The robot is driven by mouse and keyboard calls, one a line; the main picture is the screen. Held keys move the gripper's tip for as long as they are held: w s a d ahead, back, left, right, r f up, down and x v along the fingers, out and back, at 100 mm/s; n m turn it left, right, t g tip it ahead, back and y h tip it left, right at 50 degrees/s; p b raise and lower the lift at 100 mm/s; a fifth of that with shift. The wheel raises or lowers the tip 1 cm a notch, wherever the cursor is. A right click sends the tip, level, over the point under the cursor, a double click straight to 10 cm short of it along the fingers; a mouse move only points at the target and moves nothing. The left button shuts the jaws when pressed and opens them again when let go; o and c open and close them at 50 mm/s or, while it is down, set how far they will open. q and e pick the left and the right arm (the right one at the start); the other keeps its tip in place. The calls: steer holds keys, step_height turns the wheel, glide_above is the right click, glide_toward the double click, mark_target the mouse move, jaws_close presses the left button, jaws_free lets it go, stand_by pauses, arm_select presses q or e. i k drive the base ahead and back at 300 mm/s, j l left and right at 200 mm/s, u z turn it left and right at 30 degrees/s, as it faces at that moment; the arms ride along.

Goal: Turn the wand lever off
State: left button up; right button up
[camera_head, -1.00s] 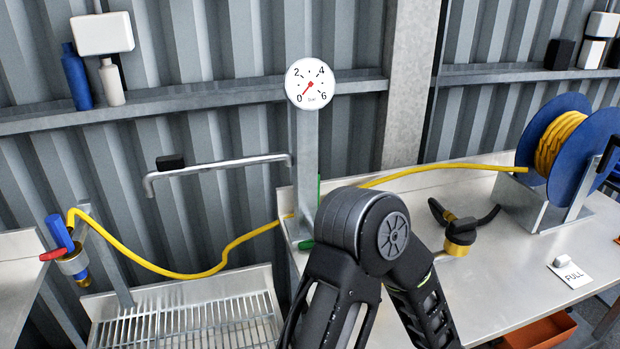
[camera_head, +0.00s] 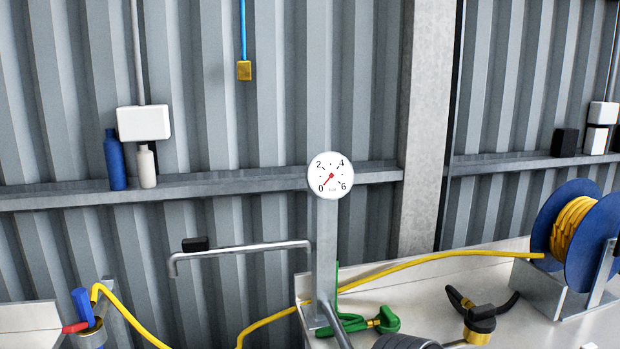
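The wand (camera_head: 84,305) has a blue grip and stands upright at the lower left edge, with a yellow hose running from it. Its red lever (camera_head: 75,327) sticks out to the left, roughly level. The wand's lower end is cut off by the bottom of the picture. A round pressure gauge (camera_head: 330,176) on a post has its red needle near 0.
A yellow hose (camera_head: 430,262) crosses the steel counter to a blue reel (camera_head: 578,235). A green fitting (camera_head: 382,320) and a black-and-brass fitting (camera_head: 479,322) lie on the counter. A shelf (camera_head: 235,186) runs along the corrugated wall.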

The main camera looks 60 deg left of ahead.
mark_target(75, 327)
steer(key=u, duration=1.45)
steer(key=i+l, duration=0.1)
steer(key=i, duration=0.4)
